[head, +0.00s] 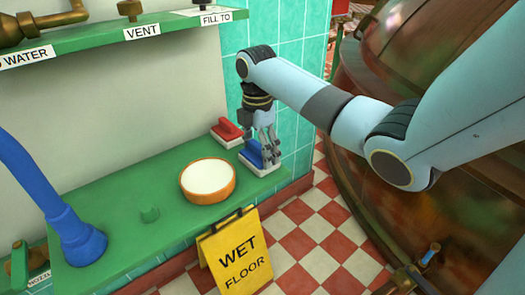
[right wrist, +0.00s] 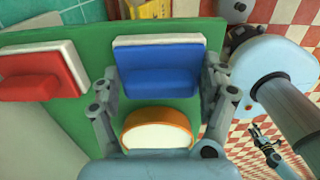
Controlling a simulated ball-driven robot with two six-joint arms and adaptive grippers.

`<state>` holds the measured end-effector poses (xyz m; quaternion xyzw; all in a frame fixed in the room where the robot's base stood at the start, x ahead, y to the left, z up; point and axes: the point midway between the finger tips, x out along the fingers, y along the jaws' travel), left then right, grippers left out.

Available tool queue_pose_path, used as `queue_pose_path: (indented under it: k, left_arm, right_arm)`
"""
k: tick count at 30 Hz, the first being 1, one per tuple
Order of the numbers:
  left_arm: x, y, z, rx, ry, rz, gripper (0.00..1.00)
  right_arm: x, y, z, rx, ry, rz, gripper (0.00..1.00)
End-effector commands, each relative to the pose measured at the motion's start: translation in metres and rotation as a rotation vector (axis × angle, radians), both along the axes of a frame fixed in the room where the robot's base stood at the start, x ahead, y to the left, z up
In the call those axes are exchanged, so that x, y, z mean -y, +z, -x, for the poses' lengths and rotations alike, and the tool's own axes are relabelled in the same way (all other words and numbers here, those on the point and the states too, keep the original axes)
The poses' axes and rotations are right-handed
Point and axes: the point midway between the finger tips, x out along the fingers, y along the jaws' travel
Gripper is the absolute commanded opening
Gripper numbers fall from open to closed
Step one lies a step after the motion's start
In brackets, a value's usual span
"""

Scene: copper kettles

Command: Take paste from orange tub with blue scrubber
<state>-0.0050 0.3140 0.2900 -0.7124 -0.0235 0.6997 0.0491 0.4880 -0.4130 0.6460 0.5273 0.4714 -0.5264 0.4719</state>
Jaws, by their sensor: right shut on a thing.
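The blue scrubber (head: 251,155), with a blue grip on a white pad, is at the right end of the green shelf (head: 165,179). My right gripper (head: 268,152) points down and is shut on it. In the right wrist view the blue scrubber (right wrist: 158,68) sits between the two fingers (right wrist: 160,85). I cannot tell whether its pad touches the shelf. The round orange tub (head: 208,181), full of pale paste, stands on the shelf to the left of the gripper. It also shows in the right wrist view (right wrist: 157,130).
A red scrubber (head: 227,132) lies behind the blue one. A yellow wet-floor sign (head: 238,250) is in front of the shelf. A large copper kettle (head: 450,225) fills the right.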

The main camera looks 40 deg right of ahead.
Motion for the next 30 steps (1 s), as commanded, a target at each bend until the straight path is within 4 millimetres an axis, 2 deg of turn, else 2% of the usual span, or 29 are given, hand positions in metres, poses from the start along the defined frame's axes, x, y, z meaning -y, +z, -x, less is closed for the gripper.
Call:
queue_pose_path:
  k: [2, 11, 16, 20, 24, 30]
  left_arm:
    - [0.004, 0.0, 0.001, -0.002, 0.002, 0.004, 0.4]
    - [0.013, 0.0, 0.002, -0.001, 0.007, 0.015, 0.4]
    - [0.013, 0.006, 0.001, 0.003, 0.005, 0.015, 0.4]
    - [0.012, 0.015, 0.005, 0.008, 0.005, 0.014, 0.4]
    - [0.012, 0.027, 0.009, 0.004, 0.005, 0.013, 0.4]
    - [0.012, 0.045, 0.0, 0.019, 0.005, 0.014, 0.4]
  right_arm:
    - [0.0, 0.0, 0.0, -0.001, 0.0, 0.0, 0.45]
    - [0.0, 0.002, 0.0, -0.001, 0.0, 0.0, 0.45]
    - [0.0, 0.019, 0.0, 0.002, 0.0, 0.0, 0.45]
    - [0.0, 0.043, -0.001, 0.005, 0.0, 0.0, 0.45]
    - [0.01, 0.061, 0.027, 0.0, 0.001, 0.005, 0.45]
    - [0.023, 0.088, 0.07, 0.0, 0.002, 0.006, 0.45]
